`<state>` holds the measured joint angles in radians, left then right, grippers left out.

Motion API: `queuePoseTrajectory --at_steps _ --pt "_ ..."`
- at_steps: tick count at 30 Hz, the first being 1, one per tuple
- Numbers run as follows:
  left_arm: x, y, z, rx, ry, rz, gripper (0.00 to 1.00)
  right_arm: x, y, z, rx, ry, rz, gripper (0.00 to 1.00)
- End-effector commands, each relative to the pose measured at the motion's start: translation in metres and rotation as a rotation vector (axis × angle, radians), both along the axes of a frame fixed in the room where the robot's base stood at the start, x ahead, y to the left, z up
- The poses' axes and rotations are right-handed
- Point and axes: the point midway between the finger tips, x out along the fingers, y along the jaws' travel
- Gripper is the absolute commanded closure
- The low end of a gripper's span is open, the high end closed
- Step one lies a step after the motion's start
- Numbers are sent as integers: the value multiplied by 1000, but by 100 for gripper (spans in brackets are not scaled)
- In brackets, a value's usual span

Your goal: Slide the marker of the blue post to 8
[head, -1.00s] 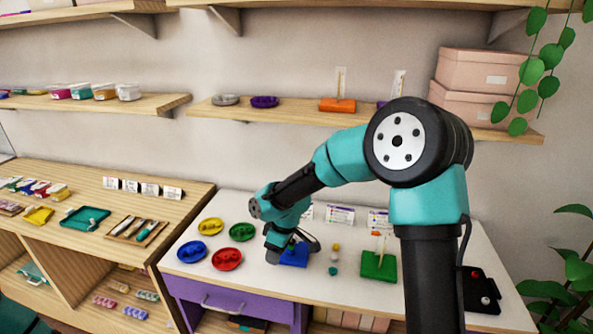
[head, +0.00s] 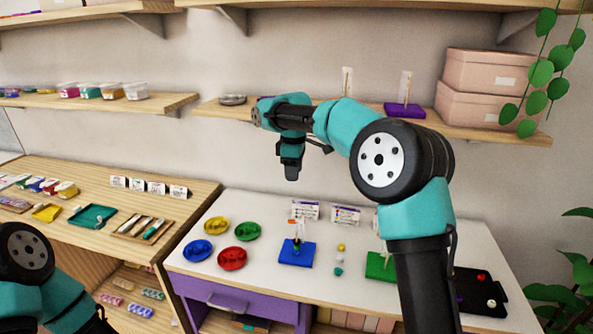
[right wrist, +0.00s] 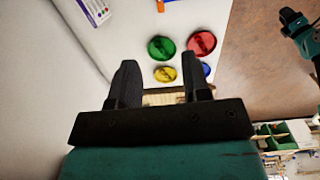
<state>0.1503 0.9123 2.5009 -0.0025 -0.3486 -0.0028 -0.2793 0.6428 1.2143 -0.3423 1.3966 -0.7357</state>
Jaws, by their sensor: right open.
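The blue post's base (head: 296,255) lies on the white tabletop, with a thin upright post and small dark beads on it. A small orange piece (head: 291,221) shows at the upper left of the post; I cannot tell if it is the marker. The number on the scale is too small to read. My right gripper (head: 291,176) points down, high above the blue base and apart from it. In the right wrist view its two fingers (right wrist: 157,68) are apart with nothing between them. My left arm shows at lower left, but its gripper is out of frame.
Yellow (head: 217,225), green (head: 246,232), blue (head: 198,251) and red (head: 233,258) round dishes stand left of the blue base. Loose beads (head: 339,260) lie to its right. A green base (head: 379,266) is partly behind my right arm. White cards (head: 305,210) stand behind.

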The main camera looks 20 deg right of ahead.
Motion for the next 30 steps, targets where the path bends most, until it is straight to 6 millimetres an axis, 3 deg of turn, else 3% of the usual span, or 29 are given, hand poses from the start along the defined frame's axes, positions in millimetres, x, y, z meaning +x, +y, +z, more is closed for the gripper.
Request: queuePoseTrajectory --at_steps 11,30 --pt "0 0 0 0 0 0 57 0 0 -14 0 1 -1 56" --pt "0 0 0 0 0 0 57 0 0 -110 0 1 -1 56"
